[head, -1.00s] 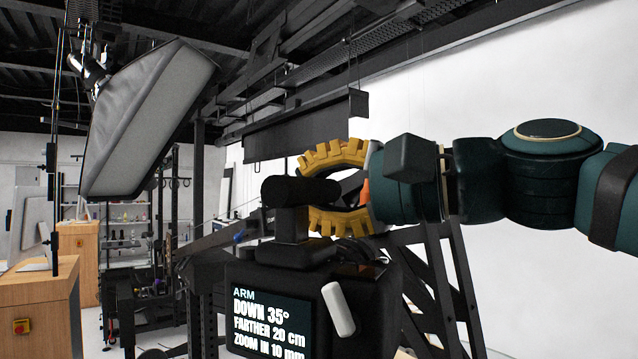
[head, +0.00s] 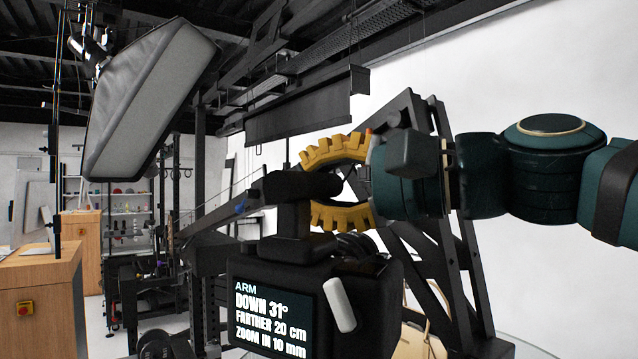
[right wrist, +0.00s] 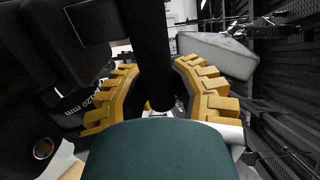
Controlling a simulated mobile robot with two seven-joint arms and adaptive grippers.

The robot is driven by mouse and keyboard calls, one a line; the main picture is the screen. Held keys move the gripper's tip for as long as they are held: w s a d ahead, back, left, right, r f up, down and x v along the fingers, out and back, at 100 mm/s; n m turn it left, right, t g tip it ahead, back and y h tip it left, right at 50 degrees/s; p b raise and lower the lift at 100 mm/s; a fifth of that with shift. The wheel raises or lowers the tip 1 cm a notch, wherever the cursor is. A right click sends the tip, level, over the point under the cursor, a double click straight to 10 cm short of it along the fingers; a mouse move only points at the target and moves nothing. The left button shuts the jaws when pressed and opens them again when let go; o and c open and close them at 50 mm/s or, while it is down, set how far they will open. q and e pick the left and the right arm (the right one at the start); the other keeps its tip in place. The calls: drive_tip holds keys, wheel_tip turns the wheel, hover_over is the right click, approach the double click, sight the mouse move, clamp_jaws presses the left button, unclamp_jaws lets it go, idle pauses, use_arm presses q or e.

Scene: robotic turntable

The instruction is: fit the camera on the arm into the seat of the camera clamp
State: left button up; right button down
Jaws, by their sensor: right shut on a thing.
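The black camera (head: 375,305) has a screen (head: 270,318) reading "ARM, DOWN 31°, FARTHER 20 cm, ZOOM IN 10 mm" and a white knob at its side. My right gripper (head: 311,188), with yellow toothed fingers, comes from the right and is shut around the black top handle (head: 290,187). In the right wrist view the handle (right wrist: 155,55) runs between the fingers, with the dark camera body (right wrist: 45,45) at left. The camera clamp and its seat cannot be made out. My left gripper is not in view.
A black truss frame (head: 455,235) stands close behind my right gripper. A grey softbox (head: 150,105) hangs at upper left. A wooden cabinet (head: 45,305) with a red and yellow switch stands at left. A pale chair (head: 420,335) shows at bottom right.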

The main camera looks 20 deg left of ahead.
drive_tip(key=shift+s+r+p, duration=0.1)
drive_tip(key=shift+r+p, duration=0.1)
drive_tip(key=shift+p, duration=0.4)
idle(1.8)
drive_tip(key=shift+f+b, duration=1.5)
drive_tip(key=shift+f, duration=0.1)
idle(0.5)
drive_tip(key=c, duration=0.7)
unclamp_jaws()
drive_tip(key=shift+c, duration=0.2)
drive_tip(key=shift+f, duration=0.25)
drive_tip(key=s+d+r, duration=0.1)
drive_tip(key=d, duration=1.1)
drive_tip(key=shift+s+r, duration=0.3)
drive_tip(key=shift+s, duration=0.05)
